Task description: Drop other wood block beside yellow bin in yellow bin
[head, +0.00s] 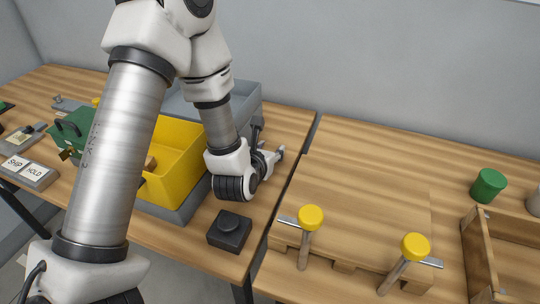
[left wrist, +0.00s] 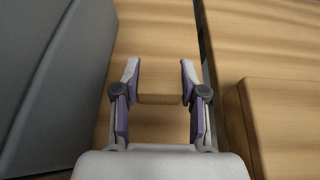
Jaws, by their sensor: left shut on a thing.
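The yellow bin (head: 178,192) stands on the left table in the head view, partly hidden behind my left arm. A wood block (head: 150,163) shows inside it. My left gripper (head: 272,157) is low over the table, to the right of the yellow bin and near the table's right edge. In the left wrist view, my left gripper (left wrist: 160,80) is shut on another wood block (left wrist: 160,98), which sits between its fingers. Whether this block touches the table is hard to tell. My right gripper is not in view.
A grey bin (head: 248,98) stands behind the yellow bin. A black box with a round button (head: 230,230) sits near the front edge. A green padlocked box (head: 72,133) is at left. Yellow-knobbed clamps (head: 311,217) and a green cylinder (head: 488,185) are on the right table.

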